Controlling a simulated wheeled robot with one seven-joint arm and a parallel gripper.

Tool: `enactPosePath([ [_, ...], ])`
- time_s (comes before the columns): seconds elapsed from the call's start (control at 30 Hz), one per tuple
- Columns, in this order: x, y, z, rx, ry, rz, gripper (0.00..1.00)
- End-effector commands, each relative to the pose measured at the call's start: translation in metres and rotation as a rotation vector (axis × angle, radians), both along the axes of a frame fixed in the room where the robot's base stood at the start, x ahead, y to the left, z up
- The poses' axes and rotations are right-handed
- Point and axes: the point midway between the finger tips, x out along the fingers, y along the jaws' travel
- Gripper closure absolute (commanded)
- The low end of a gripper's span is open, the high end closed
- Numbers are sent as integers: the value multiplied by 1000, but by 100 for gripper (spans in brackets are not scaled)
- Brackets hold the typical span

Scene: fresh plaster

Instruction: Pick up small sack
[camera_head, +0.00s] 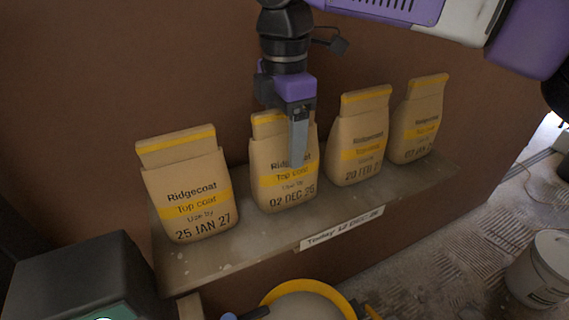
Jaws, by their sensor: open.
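Several small tan paper sacks stand upright in a row on a shelf (255,240), each marked "Ridgecoat Top coat" with a yellow band. The leftmost sack (185,190) reads "25 JAN 27". The second sack (270,180) reads "02 DEC 26". The third sack (350,165) seems to read "20 FEB", its end unclear. The rightmost sack (418,130) has a date starting "07", partly unreadable. My gripper (299,150) is open and points down in front of the second sack, covering part of its right side. Whether it touches the sack I cannot tell.
A label (341,228) on the shelf's front edge reads "Today 12 DEC 26". A dark box (80,280) is at the lower left. A yellow-rimmed bucket (305,300) stands below the shelf. A white tub (540,270) is on the floor at right. A brown wall rises behind.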

Motion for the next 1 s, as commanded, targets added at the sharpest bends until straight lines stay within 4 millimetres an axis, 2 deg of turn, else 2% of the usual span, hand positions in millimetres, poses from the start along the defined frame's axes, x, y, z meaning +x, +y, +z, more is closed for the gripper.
enactPosePath([
  [0.3,0,0,-7,0,-1,0,30],
  [0.37,0,0,-7,0,-1,0,39],
  [0.67,0,0,-6,0,-1,1,98],
  [1.0,0,0,-5,1,-3,1,100],
])
